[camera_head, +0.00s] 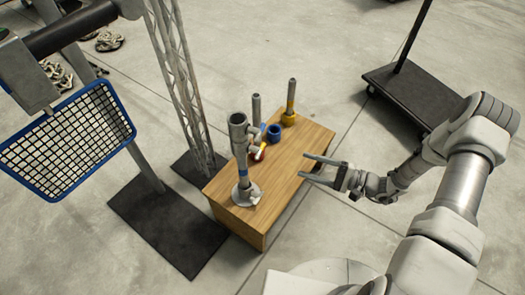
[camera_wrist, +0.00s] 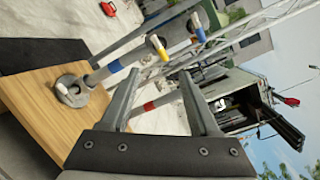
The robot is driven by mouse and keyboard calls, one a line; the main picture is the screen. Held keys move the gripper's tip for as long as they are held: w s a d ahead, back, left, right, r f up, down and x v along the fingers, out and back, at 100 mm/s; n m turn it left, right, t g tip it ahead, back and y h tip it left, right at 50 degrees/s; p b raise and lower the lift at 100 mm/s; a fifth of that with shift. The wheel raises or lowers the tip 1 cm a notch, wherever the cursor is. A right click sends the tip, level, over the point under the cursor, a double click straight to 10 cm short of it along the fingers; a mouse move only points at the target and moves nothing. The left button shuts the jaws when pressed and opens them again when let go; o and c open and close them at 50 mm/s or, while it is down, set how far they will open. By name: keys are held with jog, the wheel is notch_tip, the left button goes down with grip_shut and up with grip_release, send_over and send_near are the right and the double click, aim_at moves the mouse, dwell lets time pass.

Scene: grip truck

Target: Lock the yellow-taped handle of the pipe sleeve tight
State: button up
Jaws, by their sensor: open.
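A grey upright pipe (camera_head: 242,165) with a blue band and a round flanged foot (camera_head: 247,193) stands on the wooden box. The pipe sleeve (camera_head: 238,130) sits around its top. Small handles stick out beside it, with yellow and red tape (camera_head: 260,153) in the head view. In the wrist view a yellow-taped handle (camera_wrist: 157,44) and a blue-taped one (camera_wrist: 195,27) show beyond the fingers. Which part each clamps is hard to tell. My gripper (camera_head: 303,166) is open and empty, right of the pipe and apart from it. Its fingers also show in the wrist view (camera_wrist: 160,74).
The wooden box (camera_head: 285,180) also carries a blue ring (camera_head: 274,132), a yellow-based post (camera_head: 290,105) and another grey post (camera_head: 256,110). A truss (camera_head: 180,85) and blue-framed grid (camera_head: 70,140) stand left. A dark cart (camera_head: 410,95) is back right. Floor between is clear.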

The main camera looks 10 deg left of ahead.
aim_at(260, 150)
jog(key=a, duration=0.5)
jog(key=w+a+b, duration=0.1)
jog(key=a, duration=0.4)
jog(key=w+a+b, duration=0.1)
jog(key=a, duration=0.4)
jog(key=shift+a, duration=0.3)
grip_shut()
